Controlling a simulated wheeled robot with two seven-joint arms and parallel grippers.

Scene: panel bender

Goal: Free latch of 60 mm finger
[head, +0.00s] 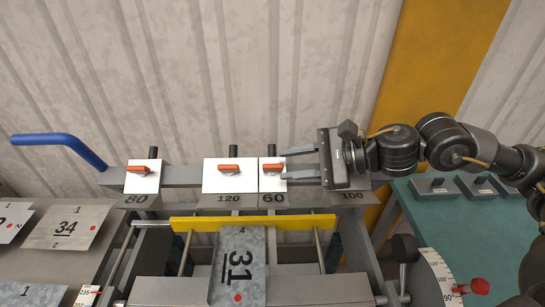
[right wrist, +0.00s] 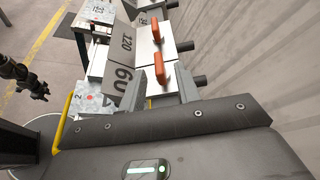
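The 60 finger (head: 273,197) is a grey block with a white plate, between the 120 and 100 fingers on the grey beam. Its orange latch (head: 272,167) lies roughly level across the plate. My right gripper (head: 285,165) reaches in from the right, open, its fingertips just right of the latch, one above and one below its level. In the right wrist view the 60 latch (right wrist: 161,72) shows between and just beyond the two spread fingers, with no clear contact. A small dark arm at that view's left edge, seemingly my left (right wrist: 36,88), is too small to read.
The 120 latch (head: 228,169) and 80 latch (head: 138,170) are also level. A blue lever (head: 62,143) sticks out left. A yellow bar (head: 252,223) and a metal sheet marked 31 (head: 240,265) lie in front. A teal table (head: 450,215) stands right.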

